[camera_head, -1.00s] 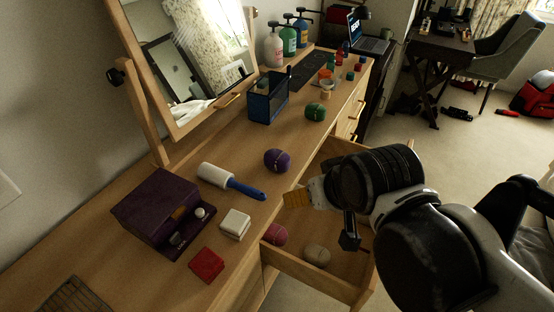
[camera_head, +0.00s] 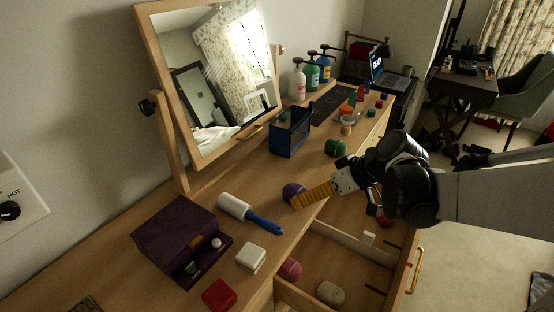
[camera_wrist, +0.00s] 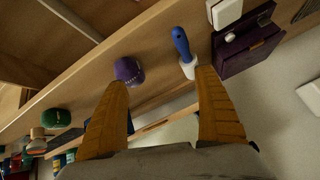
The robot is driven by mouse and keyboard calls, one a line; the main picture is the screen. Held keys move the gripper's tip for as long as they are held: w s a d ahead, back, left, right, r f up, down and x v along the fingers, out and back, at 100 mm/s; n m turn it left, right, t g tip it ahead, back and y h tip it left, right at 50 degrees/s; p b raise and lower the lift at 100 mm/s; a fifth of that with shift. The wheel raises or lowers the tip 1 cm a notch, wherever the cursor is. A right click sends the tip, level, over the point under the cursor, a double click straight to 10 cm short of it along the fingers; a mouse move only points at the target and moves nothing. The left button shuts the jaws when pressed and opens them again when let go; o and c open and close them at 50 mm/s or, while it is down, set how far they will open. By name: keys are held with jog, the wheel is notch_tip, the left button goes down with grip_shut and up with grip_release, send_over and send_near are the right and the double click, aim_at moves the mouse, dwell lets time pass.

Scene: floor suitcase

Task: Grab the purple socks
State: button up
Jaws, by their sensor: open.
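The purple socks (camera_head: 291,191) are a rolled ball with a pale mark, lying on the wooden dresser top near its front edge. In the head view my gripper (camera_head: 308,196) partly covers their right side. In the wrist view the purple socks (camera_wrist: 129,70) lie ahead, a little beyond the left finger's tip and between the two fingers' lines. My gripper (camera_wrist: 158,80) has yellow ribbed fingers spread wide, with nothing between them. Whether a finger touches the socks cannot be told.
A lint roller (camera_head: 250,213), purple box (camera_head: 176,236) and white box (camera_head: 251,257) lie to the left. Green socks (camera_head: 335,147) and a blue organizer (camera_head: 290,132) lie beyond. Below, an open drawer (camera_head: 345,250) holds pink socks (camera_head: 289,269) and beige socks (camera_head: 330,293). A mirror (camera_head: 213,80) stands behind.

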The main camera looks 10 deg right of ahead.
jog(key=w+d+f+n+y, duration=0.2)
jog(key=w+d, duration=0.1)
jog(key=w, duration=0.1)
jog(key=n+t+y, duration=0.2)
jog(key=n+y, duration=0.1)
jog(key=n, duration=0.1)
send_near(296, 191)
jog(key=f, duration=0.1)
jog(key=x, duration=0.5)
jog(key=shift+w+d+f+b, duration=0.1)
jog(key=shift+w+d+b, duration=0.25)
jog(key=shift+d+b, duration=0.05)
jog(key=b+x, duration=0.2)
jog(key=x, duration=0.4)
jog(key=shift+w+d+b, duration=0.1)
jog(key=shift+b, duration=0.2)
jog(key=c, duration=1.3)
